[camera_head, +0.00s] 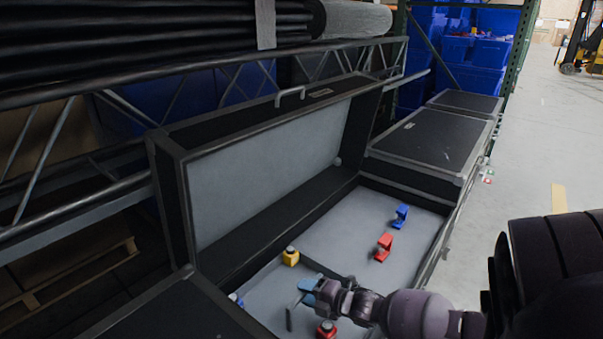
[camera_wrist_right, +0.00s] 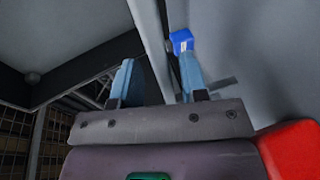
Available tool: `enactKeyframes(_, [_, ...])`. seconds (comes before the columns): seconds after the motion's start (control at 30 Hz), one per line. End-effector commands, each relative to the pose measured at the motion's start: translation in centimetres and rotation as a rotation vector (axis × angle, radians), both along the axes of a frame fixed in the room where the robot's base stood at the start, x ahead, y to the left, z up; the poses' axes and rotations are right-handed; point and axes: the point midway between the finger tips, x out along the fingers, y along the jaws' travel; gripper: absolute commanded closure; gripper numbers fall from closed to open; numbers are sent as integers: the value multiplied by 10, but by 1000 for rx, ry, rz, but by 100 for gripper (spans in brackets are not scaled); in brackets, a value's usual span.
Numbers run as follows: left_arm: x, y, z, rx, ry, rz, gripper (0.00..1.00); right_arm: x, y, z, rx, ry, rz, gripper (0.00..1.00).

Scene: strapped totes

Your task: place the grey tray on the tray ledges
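The open black case has a grey-lined floor (camera_head: 335,235). What looks like the grey tray (camera_head: 265,283) lies in its near-left part, with a dark raised edge; where it ends is partly hidden by my right arm. I cannot make out the tray ledges. My right gripper (camera_head: 298,299) is low over this near part. Its two pale blue fingers stand apart. In the right wrist view my right gripper (camera_wrist_right: 157,80) is open, with a pale upright edge (camera_wrist_right: 150,45) running between the fingers; contact cannot be told. My left gripper is out of view.
A yellow piece (camera_head: 290,257), red pieces (camera_head: 383,247) (camera_head: 326,330) and blue pieces (camera_head: 400,216) (camera_head: 236,299) sit in the case. Its raised lid (camera_head: 270,165) stands behind. Closed black cases (camera_head: 430,137) are at right; a metal rack (camera_head: 130,175) is at left.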

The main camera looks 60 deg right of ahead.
Motion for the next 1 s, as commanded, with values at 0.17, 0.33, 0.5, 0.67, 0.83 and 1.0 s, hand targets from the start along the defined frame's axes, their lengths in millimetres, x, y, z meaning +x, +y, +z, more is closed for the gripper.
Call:
enactKeyframes(0.17, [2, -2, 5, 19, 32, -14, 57, -33, -2, 14, 1, -8, -2, 60])
enactKeyframes(0.33, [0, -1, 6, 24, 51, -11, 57, -62, -2, 19, 1, -6, -1, 60])
enactKeyframes(0.5, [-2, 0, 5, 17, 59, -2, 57, -81, -3, 21, 1, -3, 0, 60])
enactKeyframes(0.67, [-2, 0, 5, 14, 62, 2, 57, -88, -3, 22, 1, -2, 0, 60])
enactKeyframes(0.83, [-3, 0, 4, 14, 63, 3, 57, -89, -3, 21, 1, -1, 0, 60])
enactKeyframes(1.0, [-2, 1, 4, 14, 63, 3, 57, -89, -3, 21, 1, 0, 0, 60])
